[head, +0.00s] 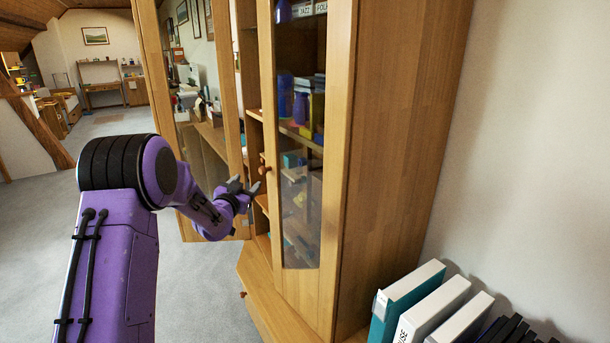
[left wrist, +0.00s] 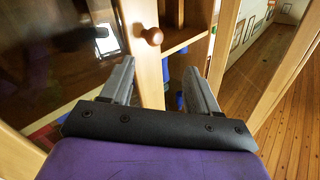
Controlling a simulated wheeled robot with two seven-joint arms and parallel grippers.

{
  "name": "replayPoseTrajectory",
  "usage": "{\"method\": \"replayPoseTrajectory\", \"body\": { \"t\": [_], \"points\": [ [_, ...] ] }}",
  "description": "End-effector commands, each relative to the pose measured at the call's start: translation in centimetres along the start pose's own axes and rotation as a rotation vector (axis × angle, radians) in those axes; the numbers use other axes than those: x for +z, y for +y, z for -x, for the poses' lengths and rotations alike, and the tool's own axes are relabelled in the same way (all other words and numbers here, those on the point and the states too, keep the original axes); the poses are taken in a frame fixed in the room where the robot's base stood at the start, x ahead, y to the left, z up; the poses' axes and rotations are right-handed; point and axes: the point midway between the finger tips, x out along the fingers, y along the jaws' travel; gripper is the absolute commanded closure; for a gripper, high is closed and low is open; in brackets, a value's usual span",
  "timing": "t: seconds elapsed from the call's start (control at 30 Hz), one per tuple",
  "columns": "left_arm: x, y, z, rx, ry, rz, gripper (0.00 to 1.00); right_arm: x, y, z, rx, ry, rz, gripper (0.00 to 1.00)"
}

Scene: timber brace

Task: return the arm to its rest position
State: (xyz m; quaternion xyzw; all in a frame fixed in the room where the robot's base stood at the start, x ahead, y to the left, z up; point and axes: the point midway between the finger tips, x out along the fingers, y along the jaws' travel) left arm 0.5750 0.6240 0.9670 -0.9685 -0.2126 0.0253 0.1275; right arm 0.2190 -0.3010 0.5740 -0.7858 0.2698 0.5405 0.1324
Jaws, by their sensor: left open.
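My left arm (head: 120,220) is purple and reaches in from the left of the head view. Its left gripper (head: 248,186) is open and empty in front of a wooden cabinet (head: 395,140). The gripper is close to a round wooden knob (head: 264,170) on the cabinet's right glass door. In the left wrist view the two fingers of the left gripper (left wrist: 158,85) are spread apart. The knob (left wrist: 152,37) shows beyond them, between the fingertips, and nothing is between the fingers. My right gripper is not in view.
The cabinet's left glass door (head: 232,120) stands open beside the gripper; shelves (head: 254,115) show between the doors. Several binders (head: 410,300) stand at the lower right. A white wall (head: 540,150) is on the right. Grey floor (head: 190,290) lies free below the arm.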

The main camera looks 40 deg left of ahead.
Motion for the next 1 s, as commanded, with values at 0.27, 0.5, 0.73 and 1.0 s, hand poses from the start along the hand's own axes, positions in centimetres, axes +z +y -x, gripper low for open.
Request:
{"method": "replayPoseTrajectory", "body": {
  "t": [0.27, 0.5, 0.73, 1.0],
  "points": [
    [0.6, -0.2, 0.5, -0.032, -0.007, 0.104, 0.40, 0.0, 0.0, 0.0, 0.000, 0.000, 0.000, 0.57],
    [11.8, 12.6, 8.5, -0.062, -0.303, 0.473, 0.40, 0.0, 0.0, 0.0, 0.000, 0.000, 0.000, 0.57],
    [24.1, 21.4, 23.2, -0.093, -0.702, 0.498, 0.40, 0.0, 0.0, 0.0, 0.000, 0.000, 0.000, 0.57],
    [32.1, 24.2, 42.1, -0.067, -1.119, 0.319, 0.40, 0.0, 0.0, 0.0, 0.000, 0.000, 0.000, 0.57]
  ]
}}
